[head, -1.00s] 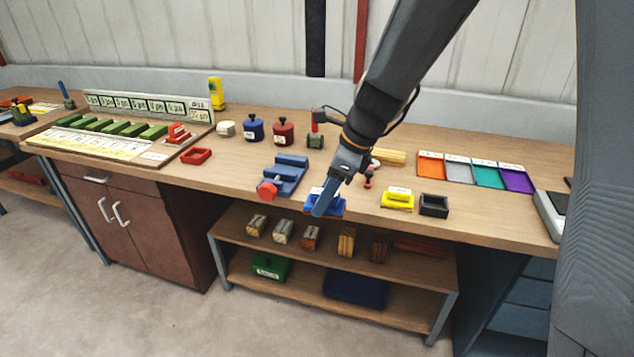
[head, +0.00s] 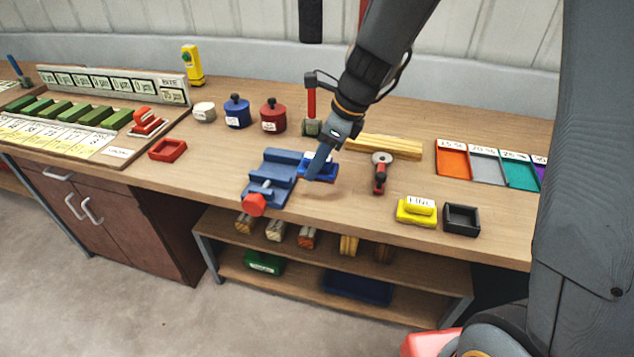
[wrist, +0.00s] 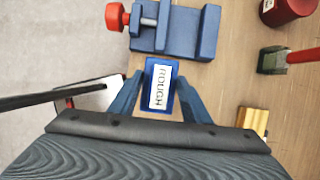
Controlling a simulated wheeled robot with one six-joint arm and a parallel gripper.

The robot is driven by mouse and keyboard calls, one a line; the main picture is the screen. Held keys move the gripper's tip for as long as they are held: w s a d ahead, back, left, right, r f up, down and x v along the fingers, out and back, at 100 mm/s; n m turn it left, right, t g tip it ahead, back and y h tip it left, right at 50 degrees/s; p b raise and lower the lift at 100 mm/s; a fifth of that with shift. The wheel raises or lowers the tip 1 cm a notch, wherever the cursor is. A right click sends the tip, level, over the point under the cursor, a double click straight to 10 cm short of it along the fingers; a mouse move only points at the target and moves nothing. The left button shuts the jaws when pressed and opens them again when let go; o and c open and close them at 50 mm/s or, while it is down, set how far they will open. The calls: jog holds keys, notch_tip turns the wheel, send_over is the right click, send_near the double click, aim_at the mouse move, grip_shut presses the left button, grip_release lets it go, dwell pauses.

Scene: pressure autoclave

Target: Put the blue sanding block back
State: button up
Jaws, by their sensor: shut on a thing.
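The blue sanding block (head: 322,174) has a white label, which reads ROUGH in the wrist view (wrist: 173,91). My gripper (head: 318,163) is shut on it from above, with one finger on each side of it in the wrist view (wrist: 160,91). The block is just right of the blue vise (head: 268,178) in the head view. I cannot tell whether it touches the wood or hangs a little above it. The fingers hide part of the block in the head view.
A red tray (head: 168,150) and a black tray (head: 461,220) stand empty on the workbench. A yellow block (head: 416,211) labelled FINE sits beside the black tray. A red-handled tool (head: 380,175) and wooden strips (head: 383,147) lie right of my gripper. A hammer (head: 311,105) stands behind.

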jog(key=shift+f, duration=3.5)
jog(key=shift+f+b, duration=0.1)
jog(key=shift+b, duration=0.2)
jog(key=o, duration=1)
